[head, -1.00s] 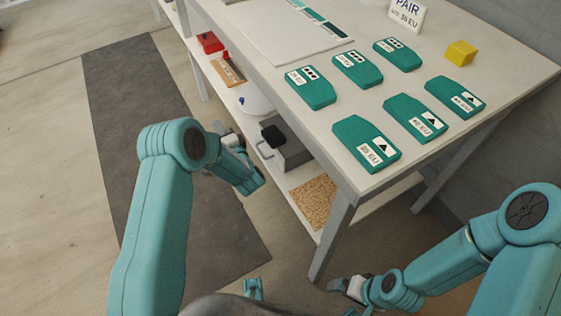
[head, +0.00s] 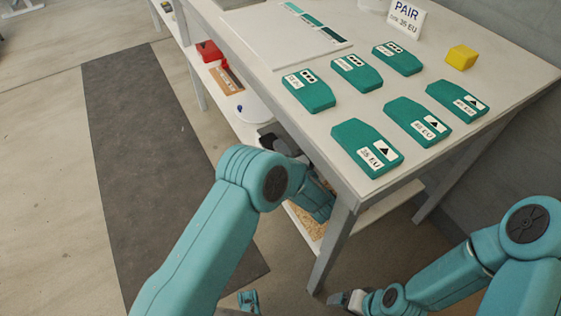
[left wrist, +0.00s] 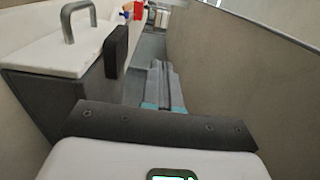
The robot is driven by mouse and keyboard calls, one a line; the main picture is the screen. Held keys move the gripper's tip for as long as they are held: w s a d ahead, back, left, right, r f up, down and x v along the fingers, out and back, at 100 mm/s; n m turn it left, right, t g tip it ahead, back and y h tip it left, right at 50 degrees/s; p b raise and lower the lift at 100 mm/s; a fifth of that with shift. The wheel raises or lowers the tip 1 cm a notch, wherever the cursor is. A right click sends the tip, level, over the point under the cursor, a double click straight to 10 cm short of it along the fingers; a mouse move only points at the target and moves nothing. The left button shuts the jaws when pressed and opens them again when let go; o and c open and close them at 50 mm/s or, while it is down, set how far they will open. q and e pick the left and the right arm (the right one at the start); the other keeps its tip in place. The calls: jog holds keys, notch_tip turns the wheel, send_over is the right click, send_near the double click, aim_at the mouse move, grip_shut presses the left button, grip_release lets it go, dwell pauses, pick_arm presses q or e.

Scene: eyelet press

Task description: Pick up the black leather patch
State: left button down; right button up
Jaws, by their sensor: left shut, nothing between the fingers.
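I cannot make out a black leather patch for certain. A small dark upright slab (left wrist: 117,52) stands against the front of a grey box with a white top (left wrist: 48,58) in the left wrist view; I cannot tell if it is leather. A black piece (head: 268,138) shows by the grey box in the head view, partly behind my left arm. My left gripper (left wrist: 162,70) is shut and empty, to the right of the slab and apart from it. In the head view its tips are hidden at the lower shelf. My right gripper (head: 345,299) is low at bottom right, its jaws unclear.
The white table (head: 300,160) carries several teal labelled pieces (head: 367,148), a yellow block (head: 461,57) and a PAIR sign (head: 405,17). The lower shelf holds a red bin (head: 209,50) and a cork-coloured tray (head: 306,222). A table leg (head: 333,250) stands near my left arm.

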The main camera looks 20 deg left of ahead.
pick_arm(q)
jog(key=f, duration=0.1)
jog(key=f+b, duration=0.1)
jog(key=f, duration=0.3)
jog(key=shift+d+f+b, duration=0.2)
jog(key=shift+d+b, duration=0.2)
jog(key=shift+a+r, duration=0.2)
jog(key=shift+a, duration=0.3)
jog(key=a, duration=0.2)
jog(key=shift+a+r+p, duration=0.1)
jog(key=shift+a+p, duration=0.25)
jog(key=shift+p, duration=0.05)
